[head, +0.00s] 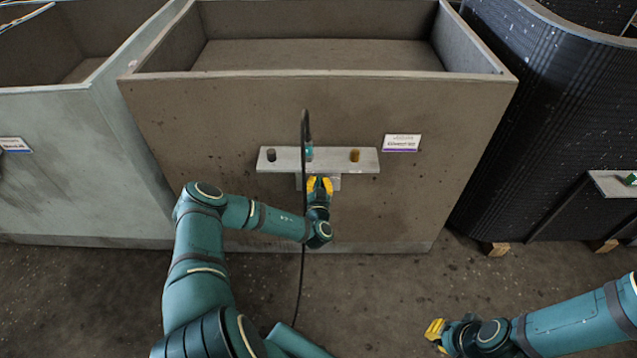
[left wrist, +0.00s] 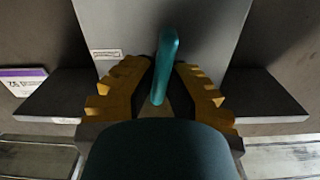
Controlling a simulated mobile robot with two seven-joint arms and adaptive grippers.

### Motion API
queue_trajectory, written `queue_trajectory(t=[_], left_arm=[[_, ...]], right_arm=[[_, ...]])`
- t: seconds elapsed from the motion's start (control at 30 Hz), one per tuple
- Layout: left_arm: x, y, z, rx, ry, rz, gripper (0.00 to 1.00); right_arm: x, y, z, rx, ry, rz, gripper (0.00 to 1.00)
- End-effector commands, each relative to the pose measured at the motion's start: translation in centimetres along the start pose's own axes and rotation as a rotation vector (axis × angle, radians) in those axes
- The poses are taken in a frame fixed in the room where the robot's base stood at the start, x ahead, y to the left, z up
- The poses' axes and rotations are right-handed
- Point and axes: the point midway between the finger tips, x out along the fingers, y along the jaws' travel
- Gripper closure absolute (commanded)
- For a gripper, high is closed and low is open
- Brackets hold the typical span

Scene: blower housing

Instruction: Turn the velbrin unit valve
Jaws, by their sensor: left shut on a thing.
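My left gripper (head: 319,185), with yellow fingers, is raised to the front of the brown housing, at the underside of a small grey shelf (head: 335,160). In the left wrist view, a teal lever (left wrist: 165,65), which looks like the valve handle, stands slightly tilted between the fingers of this gripper (left wrist: 161,85). The gripper is shut on it. The valve body is hidden behind the gripper and wrist. My right gripper (head: 436,332) is low at the right, away from the housing and over the floor; its finger gap is too small to tell.
A grey bin (head: 75,150) and a black ribbed unit (head: 545,120) flank the housing.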

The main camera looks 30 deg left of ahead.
Motion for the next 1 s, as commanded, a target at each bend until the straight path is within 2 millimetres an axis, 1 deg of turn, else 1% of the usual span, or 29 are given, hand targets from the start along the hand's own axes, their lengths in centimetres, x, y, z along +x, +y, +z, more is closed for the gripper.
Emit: queue_trajectory(t=[0.17, 0.37, 0.57, 1.0], left_arm=[[0.1, 0.0, -0.1, 0.018, 0.001, -0.002, 1.00], [0.1, 0.0, -0.2, 0.099, 0.000, -0.003, 1.00], [0.1, 0.1, -0.3, 0.252, 0.000, -0.004, 1.00], [0.1, 0.5, -0.1, 0.669, 0.000, -0.004, 1.00]], right_arm=[[-0.2, -0.1, 0.0, 0.000, -0.001, 0.000, 1.00], [-1.0, -0.4, 0.1, 0.001, -0.004, 0.000, 1.00], [-2.2, -0.8, 0.2, 0.001, -0.010, -0.001, 1.00], [-5.0, -1.9, 0.4, 0.003, -0.024, -0.001, 1.00]])
